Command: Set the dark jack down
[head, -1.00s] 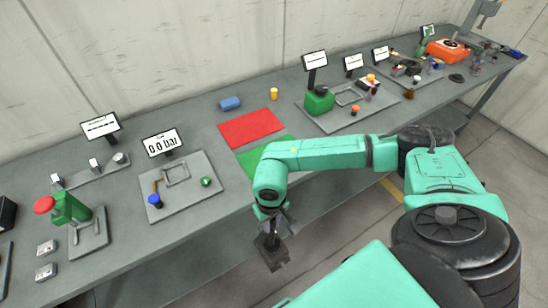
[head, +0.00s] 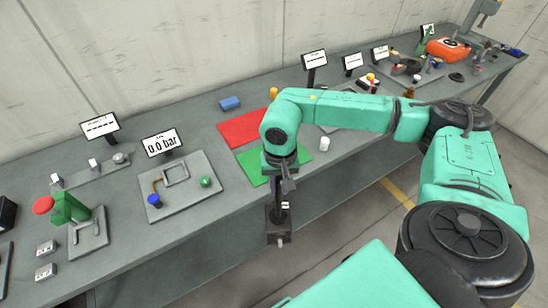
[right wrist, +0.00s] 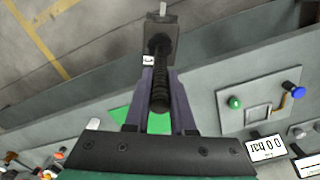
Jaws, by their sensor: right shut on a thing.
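The dark jack (head: 279,228) hangs upright from my right gripper (head: 284,184), its square base down. In the head view it appears in front of the bench's front edge, clear of the bench top. In the right wrist view the dark jack (right wrist: 160,45) shows its block and threaded screw, and my right gripper (right wrist: 160,78) is shut on the screw between its two fingers. A green mat (head: 250,166) lies on the bench just behind the gripper, partly hidden by my arm. My left gripper is not in view.
A red mat (head: 240,131) lies behind the green one. A white cylinder (head: 324,144) stands right of the green mat. A grey plate (head: 190,198) with a blue knob and a green ball lies to the left, below a 0.0 bar display (head: 161,143).

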